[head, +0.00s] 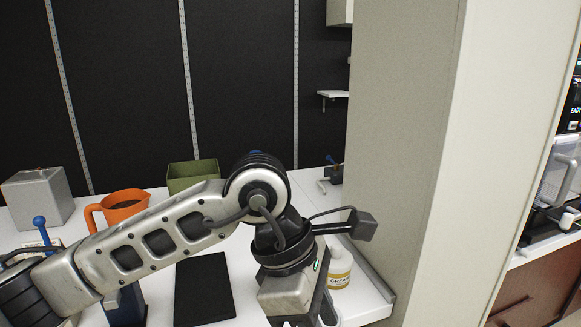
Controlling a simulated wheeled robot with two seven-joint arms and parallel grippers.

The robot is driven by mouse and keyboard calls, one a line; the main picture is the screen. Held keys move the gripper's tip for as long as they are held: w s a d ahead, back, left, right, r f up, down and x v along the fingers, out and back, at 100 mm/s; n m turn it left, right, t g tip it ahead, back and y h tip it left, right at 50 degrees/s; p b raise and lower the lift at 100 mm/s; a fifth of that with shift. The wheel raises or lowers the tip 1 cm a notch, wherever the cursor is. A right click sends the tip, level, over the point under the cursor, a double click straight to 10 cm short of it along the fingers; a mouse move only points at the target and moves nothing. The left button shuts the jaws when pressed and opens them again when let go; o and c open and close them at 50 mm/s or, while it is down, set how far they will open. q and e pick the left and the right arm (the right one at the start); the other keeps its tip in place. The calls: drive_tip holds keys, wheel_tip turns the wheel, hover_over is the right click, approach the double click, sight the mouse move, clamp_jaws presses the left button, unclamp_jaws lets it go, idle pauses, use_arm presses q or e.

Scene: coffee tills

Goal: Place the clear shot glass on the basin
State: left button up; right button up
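I see no clear shot glass in the head view. Nothing in view can be told for sure as the basin. My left arm reaches in from the left across the white counter (262,245). My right gripper is not in view.
An orange jug (122,206), a grey metal box (38,196) and an olive green container (192,172) stand at the back. A black mat (203,288) lies in front. A tall beige pillar (410,150) bounds the counter on the right.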

use_arm(q)
drive_tip(key=w+a+f+m+g+y, duration=0.1)
drive_tip(key=a+f+m+y, duration=0.1)
drive_tip(key=a+f+m, duration=0.2)
drive_tip(key=w+a+f+m+g+y, duration=0.2)
drive_tip(key=a+m, duration=0.9)
drive_tip(key=a, duration=0.8)
drive_tip(key=shift+f+g+p, duration=0.3)
drive_tip(key=shift+f+p, duration=0.05)
drive_tip(key=shift+f, duration=0.55)
drive_tip(key=shift+d, duration=0.1)
